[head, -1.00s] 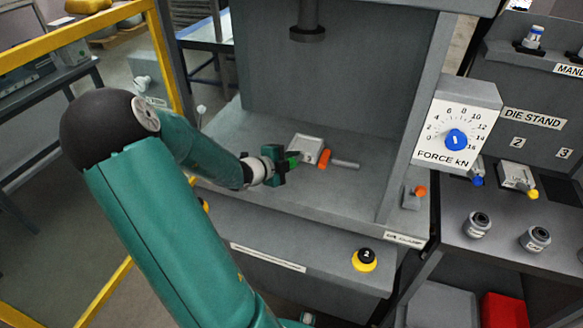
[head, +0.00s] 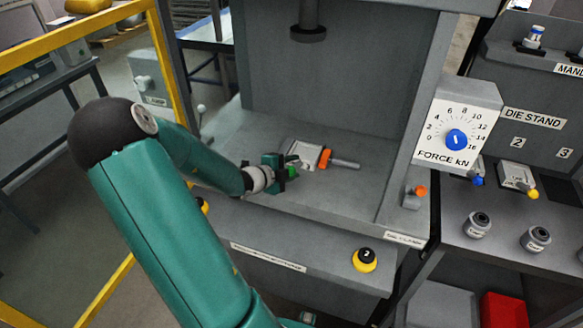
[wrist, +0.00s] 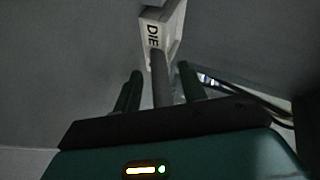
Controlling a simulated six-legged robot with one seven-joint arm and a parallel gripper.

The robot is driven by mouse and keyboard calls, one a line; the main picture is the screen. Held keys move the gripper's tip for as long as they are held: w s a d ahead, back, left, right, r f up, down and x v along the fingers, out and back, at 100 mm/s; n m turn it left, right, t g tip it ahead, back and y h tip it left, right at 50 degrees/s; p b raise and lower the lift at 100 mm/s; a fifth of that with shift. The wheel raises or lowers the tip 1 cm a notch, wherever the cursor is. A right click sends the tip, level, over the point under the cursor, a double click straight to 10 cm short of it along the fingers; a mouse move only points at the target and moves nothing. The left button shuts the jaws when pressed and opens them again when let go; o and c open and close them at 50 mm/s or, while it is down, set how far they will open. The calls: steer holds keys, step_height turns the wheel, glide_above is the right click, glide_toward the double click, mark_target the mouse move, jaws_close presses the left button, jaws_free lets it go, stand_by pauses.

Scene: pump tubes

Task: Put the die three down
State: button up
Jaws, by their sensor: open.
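A pale die block (head: 304,154) lies on the grey press bed (head: 340,195). In the wrist view, the die (wrist: 157,35) shows its lettering "DIE", and a grey rod-like handle (wrist: 162,82) runs from it toward me. My gripper (head: 291,169) is low over the bed at the die's near left side. In the wrist view, my gripper's two fingers (wrist: 161,72) stand apart on either side of the handle, with no clear contact. My gripper hides the handle in the head view.
An orange piece with a grey bar (head: 342,163) sits right beside the die. The press ram (head: 308,32) hangs above the bed. An orange-knobbed fitting (head: 415,197) is at the bed's right. The die stand (head: 518,176) holds other dies farther right.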

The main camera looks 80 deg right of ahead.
steer(key=v, duration=1.2)
steer(key=shift+s+r, duration=0.1)
steer(key=shift+r, duration=0.05)
stand_by(0.3)
